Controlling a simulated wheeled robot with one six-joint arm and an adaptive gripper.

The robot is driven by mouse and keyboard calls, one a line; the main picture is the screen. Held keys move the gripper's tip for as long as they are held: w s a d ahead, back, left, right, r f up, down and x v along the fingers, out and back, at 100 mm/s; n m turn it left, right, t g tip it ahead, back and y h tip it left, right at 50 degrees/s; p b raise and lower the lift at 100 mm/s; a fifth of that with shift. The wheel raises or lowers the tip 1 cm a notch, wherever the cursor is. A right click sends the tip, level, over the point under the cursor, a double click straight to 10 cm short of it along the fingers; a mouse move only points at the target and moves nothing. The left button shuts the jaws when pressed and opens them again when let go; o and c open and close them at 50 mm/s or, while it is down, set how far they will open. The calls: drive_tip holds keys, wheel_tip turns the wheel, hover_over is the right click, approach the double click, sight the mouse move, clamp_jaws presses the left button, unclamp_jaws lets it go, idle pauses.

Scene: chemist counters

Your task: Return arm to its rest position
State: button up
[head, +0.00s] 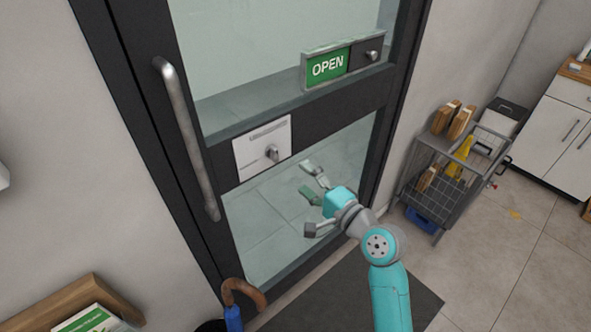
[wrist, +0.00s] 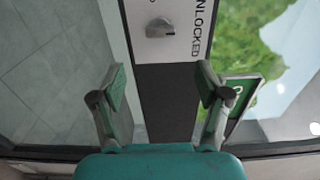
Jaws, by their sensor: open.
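My gripper (head: 308,212) is in front of the lower glass of the dark-framed door (head: 350,104), with my teal arm reaching up from the bottom of the head view. In the wrist view my gripper (wrist: 163,88) has its two green-padded fingers spread wide, with nothing between them. The dark door rail shows behind the gap. A white lock plate with a grey knob (wrist: 160,28) is above the gap and reads UNLOCKED. In the head view the lock plate (head: 250,158) is up and left of my gripper, apart from it.
A long door handle (head: 186,135) runs down the left. A green OPEN sign (head: 327,67) hangs on the door. A brown-handled umbrella (head: 243,290) stands at the lower left, beside a wooden shelf (head: 75,298). A grey cart (head: 440,200) stands right. Floor (head: 500,250) at the right is clear.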

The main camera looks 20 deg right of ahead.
drive_tip(key=shift+s+d, duration=0.15)
drive_tip(key=shift+s, duration=0.35)
drive_tip(key=s+a+f+n+g+h, duration=0.1)
drive_tip(key=s+f+n+h, duration=0.15)
drive_tip(key=s+f, duration=0.65)
drive_tip(key=s+a+f+n+g+h, duration=0.1)
drive_tip(key=s+f+h, duration=0.2)
drive_tip(key=s+f, duration=0.55)
drive_tip(key=s+r+n, duration=0.2)
drive_tip(key=s+n, duration=0.1)
drive_tip(key=s, duration=0.5)
drive_tip(key=s+a+r+n, duration=0.1)
drive_tip(key=s+n, duration=0.3)
drive_tip(key=s, duration=0.4)
drive_tip(key=s+a+r+n, duration=0.1)
drive_tip(key=s+n, duration=0.3)
drive_tip(key=s, duration=0.5)
drive_tip(key=shift+r, duration=0.85)
